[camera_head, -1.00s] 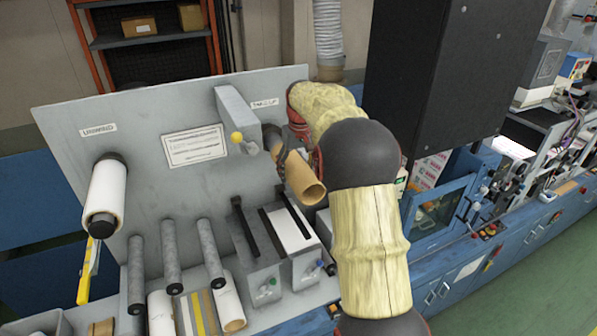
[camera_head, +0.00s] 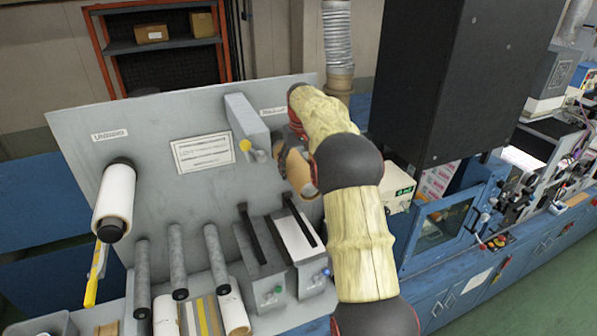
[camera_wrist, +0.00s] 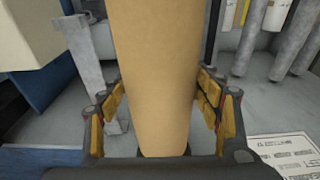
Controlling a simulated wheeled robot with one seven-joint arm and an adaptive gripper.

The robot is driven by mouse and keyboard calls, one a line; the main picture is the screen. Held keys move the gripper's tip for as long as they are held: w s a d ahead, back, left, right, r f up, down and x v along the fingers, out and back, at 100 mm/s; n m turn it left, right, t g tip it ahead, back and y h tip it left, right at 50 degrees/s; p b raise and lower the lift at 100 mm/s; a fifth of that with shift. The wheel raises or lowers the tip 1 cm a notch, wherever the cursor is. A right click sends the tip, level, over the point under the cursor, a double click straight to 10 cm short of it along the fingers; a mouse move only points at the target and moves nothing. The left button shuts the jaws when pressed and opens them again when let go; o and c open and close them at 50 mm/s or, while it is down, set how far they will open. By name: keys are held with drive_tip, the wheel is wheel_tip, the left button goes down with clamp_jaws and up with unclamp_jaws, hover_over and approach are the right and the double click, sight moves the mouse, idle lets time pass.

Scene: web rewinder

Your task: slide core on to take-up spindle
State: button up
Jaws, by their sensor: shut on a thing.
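The brown cardboard core (camera_head: 297,171) is in front of the upright grey panel (camera_head: 130,135), below the take-up label (camera_head: 273,111). My gripper (camera_wrist: 160,105) is shut on it, with yellow-padded fingers on both sides. The core (camera_wrist: 155,60) fills the middle of the wrist view, its length running away from the palm.
A white roll (camera_head: 115,200) sits on the unwind spindle at left. Grey rollers (camera_head: 178,260) and slotted blocks (camera_head: 262,262) stand below. A black cabinet (camera_head: 450,80) is at right.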

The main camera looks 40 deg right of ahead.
drive_tip(key=shift+w+d, duration=0.2)
drive_tip(key=shift+w, duration=0.75)
drive_tip(key=shift+w+d, duration=0.2)
drive_tip(key=shift+w, duration=0.7)
drive_tip(key=shift+f, duration=0.25)
drive_tip(key=o, duration=1.4)
drive_tip(key=shift+c, duration=0.2)
drive_tip(key=r, duration=0.4)
drive_tip(key=s+r, duration=0.1)
drive_tip(key=r, duration=0.7)
drive_tip(key=shift+s+a, duration=0.2)
drive_tip(key=shift+s, duration=0.15)
